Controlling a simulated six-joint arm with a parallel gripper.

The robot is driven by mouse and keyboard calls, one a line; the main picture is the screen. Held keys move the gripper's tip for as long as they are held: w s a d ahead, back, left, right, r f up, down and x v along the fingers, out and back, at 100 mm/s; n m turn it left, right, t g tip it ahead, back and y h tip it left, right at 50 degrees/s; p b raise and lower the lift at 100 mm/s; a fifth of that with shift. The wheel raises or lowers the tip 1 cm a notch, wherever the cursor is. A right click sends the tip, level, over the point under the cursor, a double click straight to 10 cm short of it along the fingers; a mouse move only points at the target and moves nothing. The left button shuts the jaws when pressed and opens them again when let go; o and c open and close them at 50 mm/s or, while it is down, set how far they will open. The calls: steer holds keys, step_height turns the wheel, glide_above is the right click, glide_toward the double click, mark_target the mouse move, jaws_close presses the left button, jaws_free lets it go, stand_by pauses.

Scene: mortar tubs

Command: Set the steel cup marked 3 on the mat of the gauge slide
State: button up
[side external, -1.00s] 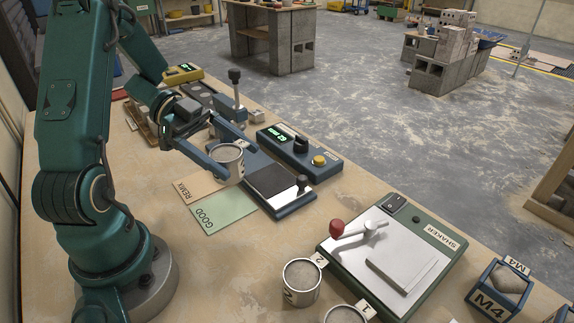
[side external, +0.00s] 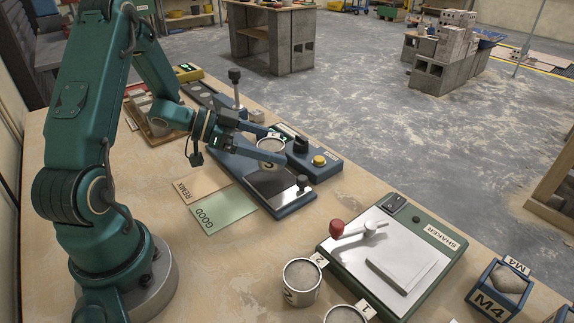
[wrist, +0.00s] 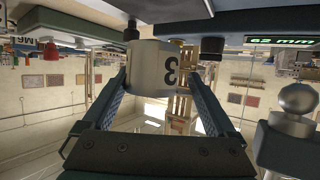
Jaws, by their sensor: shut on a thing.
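The steel cup marked 3 (side external: 268,164) is held between the fingers of my gripper (side external: 272,147). In the wrist view the cup (wrist: 152,68) shows its black 3, upside down, with a finger on either side. The cup is over the blue gauge slide (side external: 290,211), at the far side of its dark mat (side external: 272,186). The near part of the mat is bare. I cannot tell whether the cup's base touches it.
A blue readout box (side external: 318,163) with a yellow button stands right beside the slide. REMIX (side external: 203,184) and GOOD (side external: 222,208) cards lie to the left. The green shaker (side external: 392,252), two more cups (side external: 301,284) and an M4 box (side external: 499,289) are nearer the camera.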

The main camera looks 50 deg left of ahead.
steer(key=shift+f, duration=1.8)
steer(key=shift+f, duration=0.15)
steer(key=o, duration=1.4)
steer(key=shift+c, duration=0.2)
steer(key=shift+s+a+r, duration=0.2)
steer(key=shift+r, duration=0.05)
steer(key=v, duration=0.7)
